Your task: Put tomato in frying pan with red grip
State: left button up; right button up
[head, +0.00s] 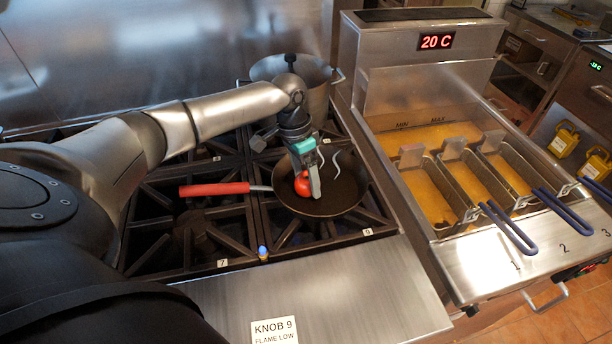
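The dark frying pan (347,194) sits on the stove grate, with its red grip (214,189) pointing left. The red tomato (301,187) is at the fingers of my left gripper (308,184), over the left part of the pan's inside. The gripper points down and its fingers appear shut on the tomato. The near finger hides part of the tomato. I cannot tell whether the tomato touches the pan's bottom. My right gripper is not in view.
A steel pot (318,92) stands behind the pan. A fryer with several baskets and blue handles (508,228) is at the right. Black grates (190,235) surround the pan.

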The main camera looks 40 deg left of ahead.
pick_arm(q)
jog(key=shift+o, duration=0.9)
notch_tip(320, 180, up, 12)
jog(key=a+p, duration=0.1)
jog(key=a, duration=0.1)
jog(key=shift+s, duration=0.2)
